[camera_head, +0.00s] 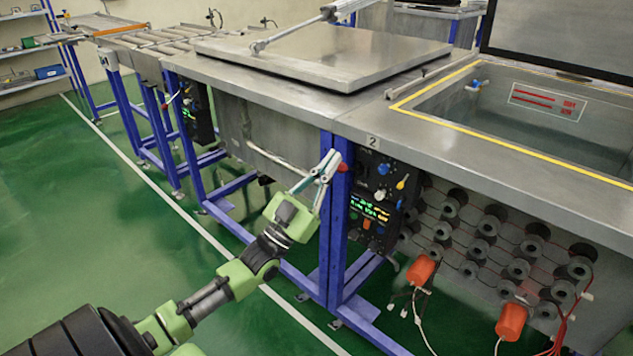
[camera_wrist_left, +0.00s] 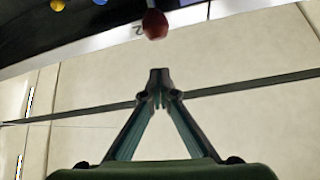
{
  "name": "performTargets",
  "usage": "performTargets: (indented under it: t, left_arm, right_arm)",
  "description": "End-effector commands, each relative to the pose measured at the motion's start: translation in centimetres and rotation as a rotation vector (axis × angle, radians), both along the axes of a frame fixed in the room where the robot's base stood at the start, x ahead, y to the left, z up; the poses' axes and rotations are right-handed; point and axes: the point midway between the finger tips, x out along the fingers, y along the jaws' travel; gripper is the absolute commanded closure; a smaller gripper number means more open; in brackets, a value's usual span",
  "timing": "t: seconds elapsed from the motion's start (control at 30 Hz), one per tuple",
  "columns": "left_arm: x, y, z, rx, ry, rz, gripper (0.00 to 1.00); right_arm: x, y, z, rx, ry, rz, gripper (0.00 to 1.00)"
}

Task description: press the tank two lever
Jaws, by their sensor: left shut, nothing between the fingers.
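The tank two lever shows as a red knob (camera_head: 343,168) at the blue post, just left of the control panel below the "2" label (camera_head: 372,141). In the left wrist view the red knob (camera_wrist_left: 155,24) is at the top, with part of a "2" beside it. My left gripper (camera_head: 331,160) is shut and empty, its tips close to the left of the knob in the head view. In the left wrist view the shut fingertips (camera_wrist_left: 159,76) point toward the knob, with a gap between them in the picture. My right gripper is not in view.
The control panel (camera_head: 377,200) has coloured knobs and a lit display. A flat metal lid (camera_head: 325,52) lies on the bench, and an open tank (camera_head: 540,110) with a yellow rim is at right. Orange plugs (camera_head: 420,270) hang on cables. Green floor is clear at left.

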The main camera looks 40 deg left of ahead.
Motion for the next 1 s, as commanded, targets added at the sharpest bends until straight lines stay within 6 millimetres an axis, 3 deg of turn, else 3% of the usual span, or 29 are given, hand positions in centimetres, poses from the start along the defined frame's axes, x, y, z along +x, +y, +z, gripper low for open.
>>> performTargets:
  t: [0.07,0.1,0.3,1.0]
  left_arm:
    - [1.3,-0.2,1.2,0.001,-0.004,-0.001,1.00]
    - [1.5,-0.1,0.0,0.001,0.004,0.000,1.00]
    - [2.2,0.3,-2.2,0.001,0.002,0.000,1.00]
    - [2.4,0.5,-3.1,0.000,-0.003,-0.001,1.00]
  right_arm:
    - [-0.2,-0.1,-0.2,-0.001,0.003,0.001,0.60]
    - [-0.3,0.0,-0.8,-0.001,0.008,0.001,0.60]
    - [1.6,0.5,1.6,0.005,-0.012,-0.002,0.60]
    - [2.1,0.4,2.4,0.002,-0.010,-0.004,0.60]
